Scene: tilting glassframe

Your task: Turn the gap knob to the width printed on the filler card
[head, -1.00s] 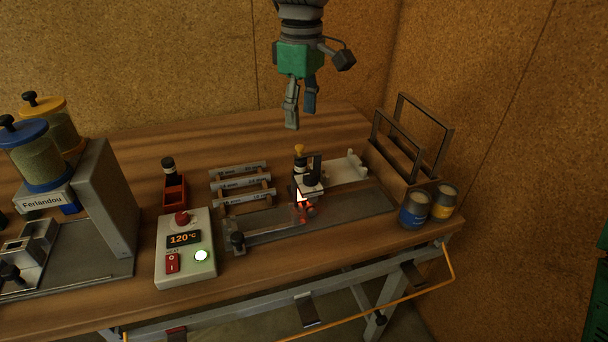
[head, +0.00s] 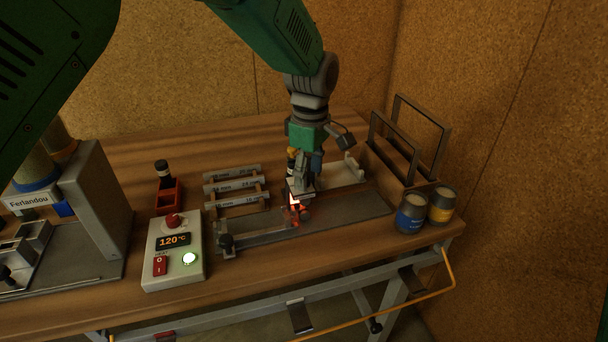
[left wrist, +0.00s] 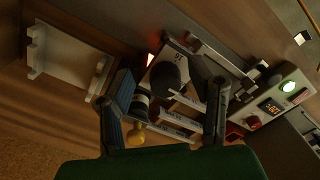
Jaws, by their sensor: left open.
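A black round knob (left wrist: 170,72) sits on a pale block (left wrist: 160,76) with a small printed mark, which I take to be the gap knob. My left gripper (head: 303,180) is low over this block at the glowing spot, and hides the knob in the head view. In the left wrist view its two fingers (left wrist: 165,108) are spread apart, with the knob between them in the picture; I cannot tell whether they touch it. A dark handle with a yellow end (left wrist: 138,122) stands close to one finger. I cannot make out a filler card.
A rack of grey bars with mm markings (head: 234,186) lies left of the gripper. A control box reading 120 °C (head: 174,252) stands at the front. Blue (head: 411,213) and yellow-labelled jars (head: 442,204) and upright frames (head: 419,129) stand at right.

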